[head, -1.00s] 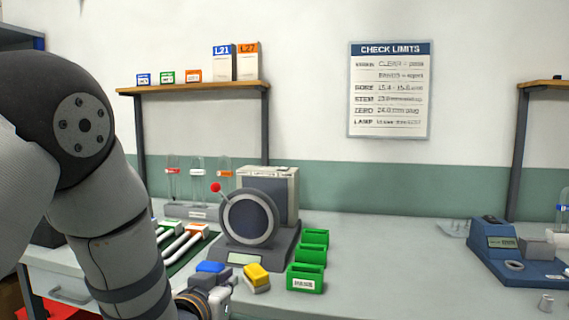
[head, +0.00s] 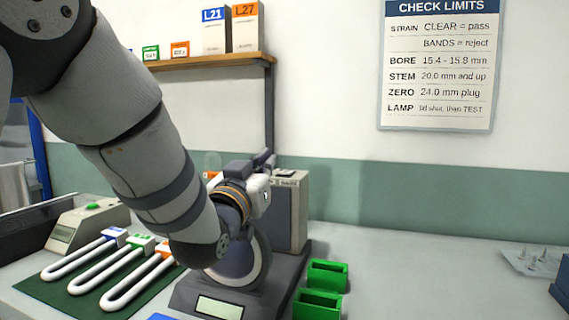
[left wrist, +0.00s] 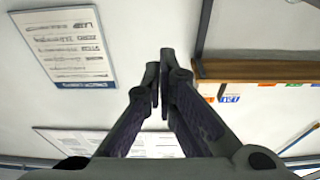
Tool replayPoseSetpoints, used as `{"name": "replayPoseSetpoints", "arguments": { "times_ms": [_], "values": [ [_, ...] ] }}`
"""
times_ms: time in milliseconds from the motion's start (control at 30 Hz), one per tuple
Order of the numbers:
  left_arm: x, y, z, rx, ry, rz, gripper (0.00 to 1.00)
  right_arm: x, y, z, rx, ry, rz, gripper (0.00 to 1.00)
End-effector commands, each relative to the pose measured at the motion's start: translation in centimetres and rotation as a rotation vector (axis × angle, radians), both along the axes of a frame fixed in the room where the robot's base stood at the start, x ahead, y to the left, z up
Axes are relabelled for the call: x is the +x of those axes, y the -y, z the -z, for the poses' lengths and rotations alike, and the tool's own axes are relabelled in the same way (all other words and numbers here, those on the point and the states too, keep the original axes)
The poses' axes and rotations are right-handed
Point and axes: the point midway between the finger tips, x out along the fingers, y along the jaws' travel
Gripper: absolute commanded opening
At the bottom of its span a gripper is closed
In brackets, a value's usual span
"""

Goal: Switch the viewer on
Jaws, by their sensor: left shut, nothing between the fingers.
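The viewer is a dark device with a pale round ring (head: 240,278), a small display (head: 218,307) on its base and a grey box (head: 291,208) behind. My left arm crosses in front of it and hides much of the ring's upper part. The red-knobbed lever seen earlier on its upper left is hidden now. My left gripper (head: 268,158) is above the ring, just left of the box top; I cannot tell if it touches. In the left wrist view its fingers (left wrist: 163,62) are shut with nothing between them. My right gripper is out of view.
Green bins (head: 327,275) stand right of the viewer. U-shaped white tubes lie on a green mat (head: 88,306) at left. A beige device with a green button (head: 92,207) stands behind them. A shelf (head: 215,60) hangs above. The bench at right is mostly clear.

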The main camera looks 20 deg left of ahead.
Motion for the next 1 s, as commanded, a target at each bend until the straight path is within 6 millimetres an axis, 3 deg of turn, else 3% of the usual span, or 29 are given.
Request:
{"name": "replayPoseSetpoints", "arguments": {
  "times_ms": [167,600,800,1000],
  "values": [
    [0.9,0.0,-0.1,0.0,0.0,0.0,0.0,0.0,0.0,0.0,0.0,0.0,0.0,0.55],
    [10.2,0.3,-1.5,0.0,-0.006,0.0,0.0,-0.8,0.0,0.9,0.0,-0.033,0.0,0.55],
    [9.5,0.3,1.0,0.0,-0.004,0.0,0.0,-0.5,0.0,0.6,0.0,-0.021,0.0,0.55],
    [9.3,0.3,1.9,0.0,-0.001,0.0,0.0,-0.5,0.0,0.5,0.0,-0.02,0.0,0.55]
  ]
}}
